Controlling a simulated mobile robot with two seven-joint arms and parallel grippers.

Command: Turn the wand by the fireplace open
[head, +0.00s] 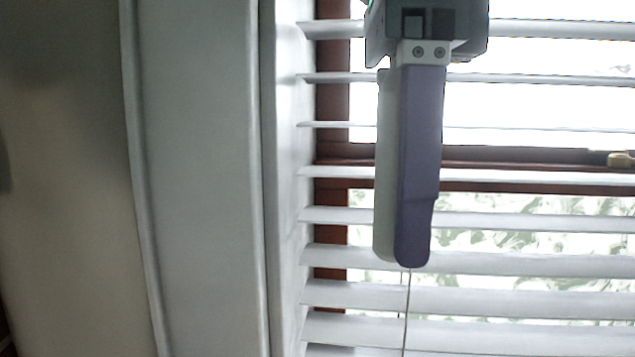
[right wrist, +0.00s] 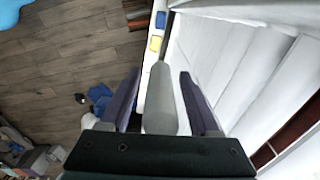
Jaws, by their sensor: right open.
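My right gripper (head: 405,262) points down in front of the window blind in the head view. Its jaws are open, with purple fingers. In the right wrist view, a grey rod, apparently the wand (right wrist: 160,100), lies between the fingers of this gripper (right wrist: 160,88). Gaps show on both sides of it, so it is not clamped. The rod narrows toward the top of that view. In the head view a pale grey shape stands beside the purple finger; I cannot tell whether it is the wand or the other finger. My left gripper is not in view.
The white blind (head: 540,220) has tilted slats with gaps showing the window. A white frame (head: 200,180) stands left of the blind. Thin cords (head: 404,310) hang below the gripper. Wooden floor (right wrist: 70,40) and blue items (right wrist: 100,98) lie below in the right wrist view.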

